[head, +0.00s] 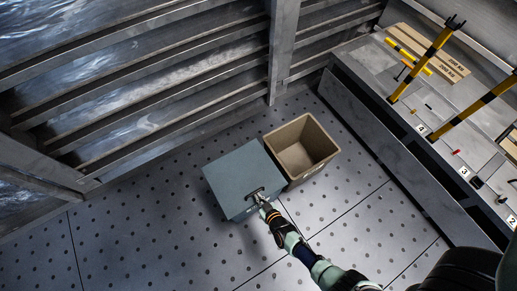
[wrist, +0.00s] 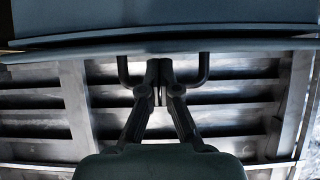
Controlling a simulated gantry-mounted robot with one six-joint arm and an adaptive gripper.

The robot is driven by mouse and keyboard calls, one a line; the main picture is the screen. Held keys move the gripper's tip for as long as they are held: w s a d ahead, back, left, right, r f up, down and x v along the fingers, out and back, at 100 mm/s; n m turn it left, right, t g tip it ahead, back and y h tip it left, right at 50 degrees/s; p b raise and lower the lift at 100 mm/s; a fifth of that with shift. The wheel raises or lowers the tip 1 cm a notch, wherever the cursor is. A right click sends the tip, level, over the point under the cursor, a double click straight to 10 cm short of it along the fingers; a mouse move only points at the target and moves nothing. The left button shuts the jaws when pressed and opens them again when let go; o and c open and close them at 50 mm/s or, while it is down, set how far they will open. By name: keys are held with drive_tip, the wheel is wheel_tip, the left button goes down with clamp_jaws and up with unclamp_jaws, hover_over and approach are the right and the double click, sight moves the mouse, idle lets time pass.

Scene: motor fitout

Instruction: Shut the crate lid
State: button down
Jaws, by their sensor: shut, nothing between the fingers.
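The blue-grey crate's lid (head: 235,175) shows in the head view as a broad flat panel. A dark handle (head: 257,190) sits near its lower right edge. In the wrist view the lid (wrist: 60,48) is seen nearly edge-on across the top, with the two-post handle (wrist: 205,72) on it. My gripper (head: 260,198) is at the handle. In the wrist view my gripper (wrist: 159,67) has its fingertips together between the handle's posts, with nothing held. I cannot tell whether the fingertips touch the handle, or whether the lid sits fully on the crate.
An open tan bin (head: 302,150) stands right beside the crate. A workbench (head: 400,80) with yellow-black bars and planks runs along the right. A slatted wall (head: 150,85) is behind. The dotted floor (head: 150,225) is clear at left and in front.

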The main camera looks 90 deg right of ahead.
drive_tip(key=shift+r, duration=0.15)
drive_tip(key=r+p, duration=0.1)
drive_tip(key=p, duration=0.1)
drive_tip(key=r+p, duration=0.1)
drive_tip(key=r, duration=0.1)
drive_tip(key=r+p, duration=0.2)
drive_tip(key=shift+s+a+r+p, duration=0.2)
drive_tip(key=shift+a+r+p, duration=0.05)
drive_tip(key=shift+p, duration=0.1)
drive_tip(key=s+a+f+b, duration=0.2)
drive_tip(key=s+a+f, duration=0.3)
drive_tip(key=a+f, duration=0.1)
drive_tip(key=shift+a+f, duration=0.3)
drive_tip(key=shift+a, duration=0.3)
